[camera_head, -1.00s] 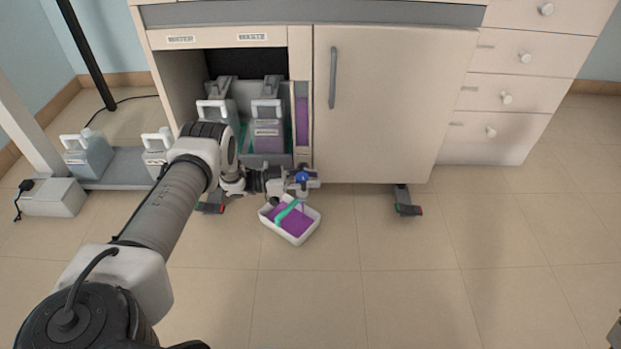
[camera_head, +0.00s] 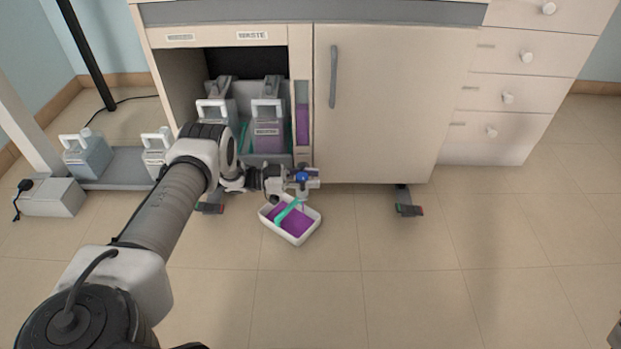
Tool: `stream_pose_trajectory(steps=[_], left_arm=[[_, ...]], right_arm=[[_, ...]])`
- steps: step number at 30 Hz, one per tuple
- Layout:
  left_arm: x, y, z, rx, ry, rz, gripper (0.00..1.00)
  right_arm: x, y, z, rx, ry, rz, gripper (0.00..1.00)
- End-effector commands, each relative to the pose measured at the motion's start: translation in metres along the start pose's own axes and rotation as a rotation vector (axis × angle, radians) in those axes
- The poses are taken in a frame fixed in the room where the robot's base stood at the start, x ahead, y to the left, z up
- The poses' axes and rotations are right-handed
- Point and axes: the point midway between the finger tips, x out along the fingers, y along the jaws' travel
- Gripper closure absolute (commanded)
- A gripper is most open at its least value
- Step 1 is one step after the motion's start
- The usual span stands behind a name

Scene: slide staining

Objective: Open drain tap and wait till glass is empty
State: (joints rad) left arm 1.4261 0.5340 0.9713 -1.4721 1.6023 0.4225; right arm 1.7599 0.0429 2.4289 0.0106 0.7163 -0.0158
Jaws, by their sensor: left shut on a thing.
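A narrow upright glass (camera_head: 303,122) is set in the cabinet front, right of the open compartment. Purple fills its lower part; the upper part looks pale. The drain tap (camera_head: 301,177) has a blue knob and sits below the cabinet's lower edge. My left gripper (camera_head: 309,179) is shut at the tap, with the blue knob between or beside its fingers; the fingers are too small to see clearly. A white tray (camera_head: 309,234) stands on the floor under the tap, with purple and a green strip in it. My right gripper is out of view.
Jugs, one with purple (camera_head: 267,137), stand in the open compartment under the "WASTE" label. More jugs (camera_head: 87,156) stand on a low grey shelf at left. A closed cabinet door (camera_head: 393,105) and drawers (camera_head: 505,95) are at right. The floor at front right is clear.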

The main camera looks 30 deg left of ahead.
Motion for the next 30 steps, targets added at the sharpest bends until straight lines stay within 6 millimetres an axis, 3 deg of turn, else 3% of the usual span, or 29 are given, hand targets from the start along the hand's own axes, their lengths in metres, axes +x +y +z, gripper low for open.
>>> stream_pose_trajectory(steps=[8, 9, 10, 20, 23, 30], left_arm=[[-0.003, -0.003, -0.001, 0.005, -0.001, -0.01, 0.99], [-0.003, -0.003, -0.001, 0.005, -0.001, -0.01, 0.61], [-0.003, -0.003, -0.001, 0.005, -0.001, -0.01, 0.55], [-0.006, -0.001, 0.0, 0.002, 0.0, -0.004, 0.55], [-0.02, -0.002, 0.0, 0.002, 0.0, -0.006, 0.55], [-0.082, -0.002, 0.0, 0.003, -0.002, -0.01, 0.55]], right_arm=[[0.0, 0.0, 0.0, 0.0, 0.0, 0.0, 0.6], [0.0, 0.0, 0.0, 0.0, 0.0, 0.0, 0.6], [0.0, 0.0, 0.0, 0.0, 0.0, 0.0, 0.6], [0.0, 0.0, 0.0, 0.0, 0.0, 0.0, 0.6], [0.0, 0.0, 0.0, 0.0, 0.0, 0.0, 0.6], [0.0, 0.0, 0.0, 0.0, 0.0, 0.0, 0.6]])
